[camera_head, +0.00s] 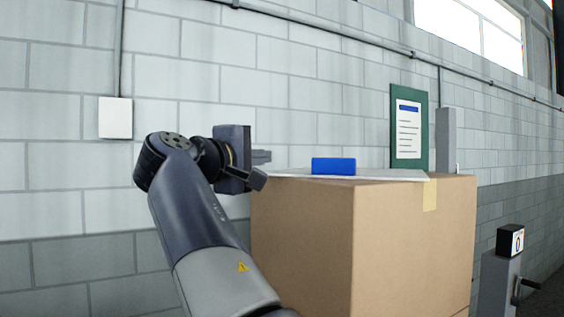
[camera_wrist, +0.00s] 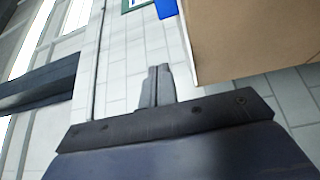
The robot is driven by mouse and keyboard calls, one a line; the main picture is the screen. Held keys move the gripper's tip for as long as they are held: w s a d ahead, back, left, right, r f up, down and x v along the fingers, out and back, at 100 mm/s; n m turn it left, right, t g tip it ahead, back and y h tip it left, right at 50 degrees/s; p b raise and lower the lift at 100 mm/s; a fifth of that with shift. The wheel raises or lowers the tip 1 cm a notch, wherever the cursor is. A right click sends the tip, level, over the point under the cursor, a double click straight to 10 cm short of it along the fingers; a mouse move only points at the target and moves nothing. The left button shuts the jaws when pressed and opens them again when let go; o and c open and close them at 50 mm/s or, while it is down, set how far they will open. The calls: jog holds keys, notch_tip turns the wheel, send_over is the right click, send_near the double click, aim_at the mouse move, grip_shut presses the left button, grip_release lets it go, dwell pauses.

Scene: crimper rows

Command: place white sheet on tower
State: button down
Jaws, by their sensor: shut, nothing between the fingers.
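A flat white sheet (camera_head: 392,175) lies on top of a large brown cardboard box (camera_head: 300,235) in the head view. A blue block (camera_head: 333,166) sits on the sheet. Nothing is clearly marked as the tower; the tall box may be it, but I cannot tell. My gripper (camera_head: 263,168) is shut and empty, just left of the box near the height of its top. In the wrist view my closed fingers (camera_wrist: 155,84) point at the wall, with the box (camera_wrist: 255,38) and blue block (camera_wrist: 166,8) at the upper right. The sheet is not clear there.
A green board (camera_head: 424,125) with a printed notice stands behind the box, beside a grey upright post (camera_head: 446,138). At the lower right is a grey stand (camera_head: 496,285) with a black numbered box (camera_head: 510,241). A block wall (camera_head: 60,165) runs behind; the left is clear.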

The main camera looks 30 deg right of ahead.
aim_at(318, 160)
jog(key=shift+g, duration=0.3)
jog(key=p+x, duration=0.1)
jog(key=x, duration=0.2)
jog(key=s+p+x, duration=0.1)
jog(key=x, duration=0.3)
jog(key=s+d+p+x, duration=0.1)
jog(key=x, duration=0.3)
jog(key=shift+d+f, duration=0.2)
jog(key=shift+f, duration=0.15)
jog(key=shift+d+f+p, duration=0.1)
jog(key=shift+d+p, duration=0.2)
jog(key=shift+s+d, duration=0.25)
jog(key=shift+d, duration=0.35)
jog(key=shift+s+d, duration=0.25)
jog(key=shift+d, duration=0.4)
jog(key=shift+a, duration=0.1)
